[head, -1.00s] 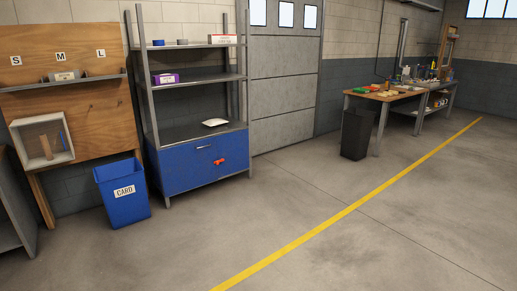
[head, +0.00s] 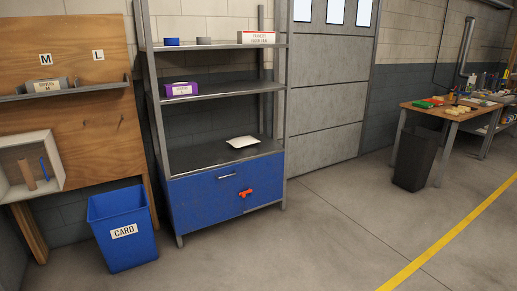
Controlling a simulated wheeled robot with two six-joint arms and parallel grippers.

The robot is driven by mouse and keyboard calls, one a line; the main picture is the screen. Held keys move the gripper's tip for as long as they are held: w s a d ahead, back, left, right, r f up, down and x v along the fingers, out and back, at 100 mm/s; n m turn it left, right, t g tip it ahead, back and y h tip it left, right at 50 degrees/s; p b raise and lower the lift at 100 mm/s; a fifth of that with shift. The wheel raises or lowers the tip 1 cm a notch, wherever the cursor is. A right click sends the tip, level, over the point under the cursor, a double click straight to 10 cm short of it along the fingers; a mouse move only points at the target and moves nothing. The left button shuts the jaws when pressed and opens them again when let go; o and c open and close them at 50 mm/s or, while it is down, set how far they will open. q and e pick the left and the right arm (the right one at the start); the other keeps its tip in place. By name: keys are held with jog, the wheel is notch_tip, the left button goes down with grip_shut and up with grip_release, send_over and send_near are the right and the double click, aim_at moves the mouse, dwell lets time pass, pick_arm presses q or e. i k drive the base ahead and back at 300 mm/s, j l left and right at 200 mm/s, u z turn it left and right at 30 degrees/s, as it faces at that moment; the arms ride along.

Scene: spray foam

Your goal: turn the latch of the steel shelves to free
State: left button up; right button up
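The steel shelves (head: 219,90) stand against the back wall, left of centre in the head view. Their lower part is a blue front panel (head: 207,207). A red-orange latch (head: 246,193) sits on the right half of this panel, its longer part lying roughly sideways. A pale bar handle (head: 228,176) is above and left of the latch. Neither of my grippers is in view, and nothing touches the latch.
A blue bin marked CARD (head: 122,247) stands left of the shelves, by a wooden board (head: 105,140). A white tray (head: 243,142), a purple box (head: 182,89) and a white-red box (head: 257,38) are on the shelves. A dark bin (head: 415,160) stands right. The floor in front is clear.

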aim_at(243, 195)
jog(key=i, duration=1.95)
